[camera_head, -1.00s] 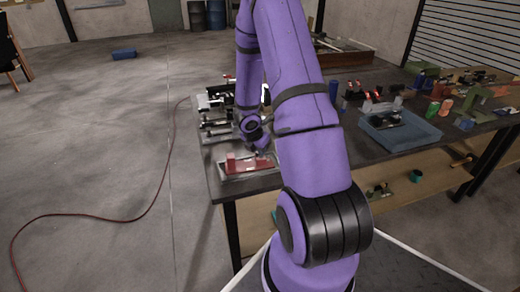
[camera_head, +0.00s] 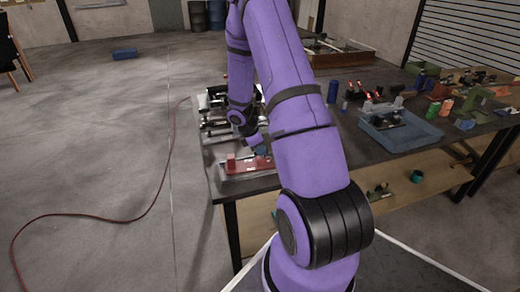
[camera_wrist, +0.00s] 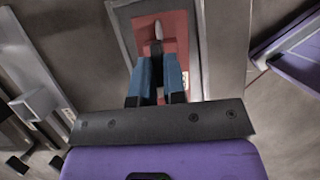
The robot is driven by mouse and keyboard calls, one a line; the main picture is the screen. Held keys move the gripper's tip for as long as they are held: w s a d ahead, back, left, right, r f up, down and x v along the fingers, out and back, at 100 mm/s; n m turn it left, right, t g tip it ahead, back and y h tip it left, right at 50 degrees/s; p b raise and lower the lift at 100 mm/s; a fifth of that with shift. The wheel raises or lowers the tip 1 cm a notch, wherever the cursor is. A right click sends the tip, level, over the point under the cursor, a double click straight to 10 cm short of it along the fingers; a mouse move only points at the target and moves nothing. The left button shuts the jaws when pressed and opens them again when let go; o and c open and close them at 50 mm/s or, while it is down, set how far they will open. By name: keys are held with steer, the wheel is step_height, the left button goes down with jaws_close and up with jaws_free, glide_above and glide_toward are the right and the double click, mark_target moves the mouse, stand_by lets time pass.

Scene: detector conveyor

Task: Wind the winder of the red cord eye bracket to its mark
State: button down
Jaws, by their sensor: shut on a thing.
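The red cord eye bracket (camera_head: 246,164) sits on a pale base at the near left corner of the dark workbench. In the wrist view its red plate (camera_wrist: 178,22) lies under my fingers, inside a grey frame. A small pale pointed piece (camera_wrist: 158,31) shows on the plate just past the fingertips. My gripper (camera_wrist: 158,62) has blue fingers, shut on the winder, which is mostly hidden between them. In the head view my gripper (camera_head: 261,150) is low over the bracket, partly hidden by my arm. I cannot make out the mark.
Other metal fixtures (camera_head: 215,122) stand close behind the bracket on the bench. A blue tray (camera_head: 400,134) with a part in it lies to the right, with several coloured parts beyond. A red hose (camera_head: 150,205) runs over the floor at left.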

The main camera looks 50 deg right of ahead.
stand_by(0.3)
steer(key=c, duration=1.2)
jaws_free()
steer(key=v, duration=1)
steer(key=shift+w+a+r, duration=0.1)
steer(key=shift+w+r, duration=0.05)
steer(key=shift+r, duration=0.15)
